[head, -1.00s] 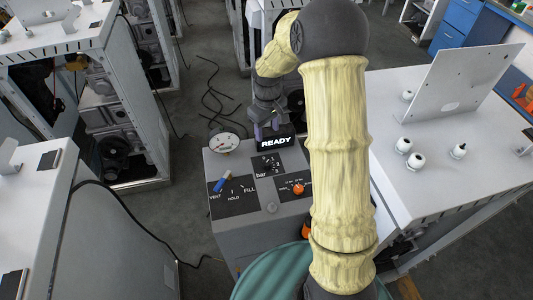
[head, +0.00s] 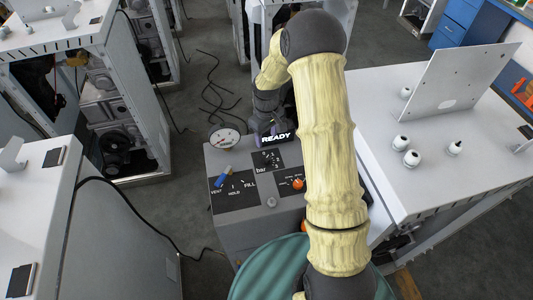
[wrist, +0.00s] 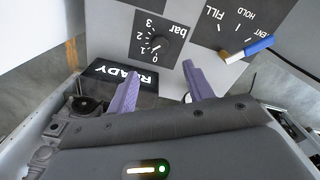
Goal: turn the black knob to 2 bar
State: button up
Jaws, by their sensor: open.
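The black knob (wrist: 160,43) sits on a dark plate with a "bar" scale marked 0 to 3 in the wrist view. It is small in the head view (head: 268,158). Black on black, its exact setting is hard to read. My gripper (wrist: 162,72) is open, with its two purple fingers spread apart and nothing between them. The fingertips are just short of the knob in the picture, on the 0 side of the scale.
A blue-handled lever (head: 223,174) on the VENT/HOLD/FILL plate and an orange knob (head: 298,184) share the panel. A round gauge (head: 225,139) stands at its back left. A white cabinet top (head: 430,190) with white fittings (head: 412,158) lies to the right.

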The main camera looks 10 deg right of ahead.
aim_at(266, 158)
notch_tip(266, 158, down, 11)
jog(key=p, duration=0.2)
jog(key=shift+p, duration=0.3)
jog(key=shift+c, duration=0.2)
jog(key=c, duration=0.9)
